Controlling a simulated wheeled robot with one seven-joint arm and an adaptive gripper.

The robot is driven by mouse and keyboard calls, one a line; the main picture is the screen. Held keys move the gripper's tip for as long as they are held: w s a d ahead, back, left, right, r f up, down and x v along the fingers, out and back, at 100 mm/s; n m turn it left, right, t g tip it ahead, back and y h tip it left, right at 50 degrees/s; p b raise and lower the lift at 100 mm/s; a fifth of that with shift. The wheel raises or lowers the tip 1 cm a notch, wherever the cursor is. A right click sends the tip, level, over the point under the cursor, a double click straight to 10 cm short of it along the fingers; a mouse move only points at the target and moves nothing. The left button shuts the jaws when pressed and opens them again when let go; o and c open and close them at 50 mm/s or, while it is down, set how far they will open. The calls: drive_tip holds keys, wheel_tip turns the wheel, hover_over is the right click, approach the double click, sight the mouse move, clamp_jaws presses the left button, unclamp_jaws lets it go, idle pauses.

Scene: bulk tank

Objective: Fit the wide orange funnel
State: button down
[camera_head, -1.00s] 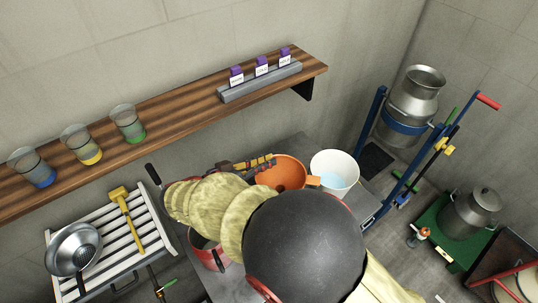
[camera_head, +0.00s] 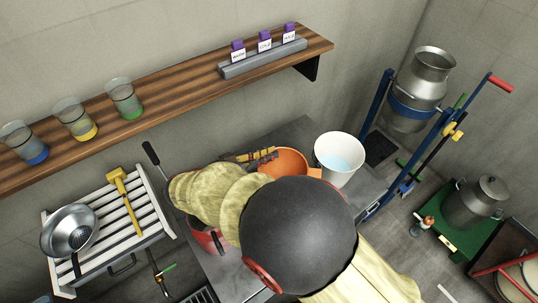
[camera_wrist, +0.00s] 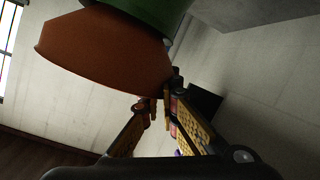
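The wide orange funnel (camera_head: 290,161) shows in the head view as an open orange bowl with a small tab on its right, partly hidden by my arm. In the wrist view the funnel (camera_wrist: 105,50) fills the upper left, with a green part (camera_wrist: 150,12) above it. My gripper (camera_head: 262,156) is at the funnel's left side in the head view. In the wrist view its fingertips (camera_wrist: 163,93) come close together at the funnel's edge, with a thin orange strip between them. It appears shut on the funnel; the exact contact is dark.
A white bucket (camera_head: 339,159) with pale blue inside stands right of the funnel. A red pot (camera_head: 209,240) is partly under my arm. A slatted rack (camera_head: 98,239) holds a metal strainer (camera_head: 70,231).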

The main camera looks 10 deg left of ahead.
drive_tip(key=c, duration=2.5)
unclamp_jaws()
drive_tip(key=shift+f, duration=0.2)
drive_tip(key=o, duration=0.5)
drive_tip(key=shift+o, duration=0.2)
drive_tip(key=v, duration=1.2)
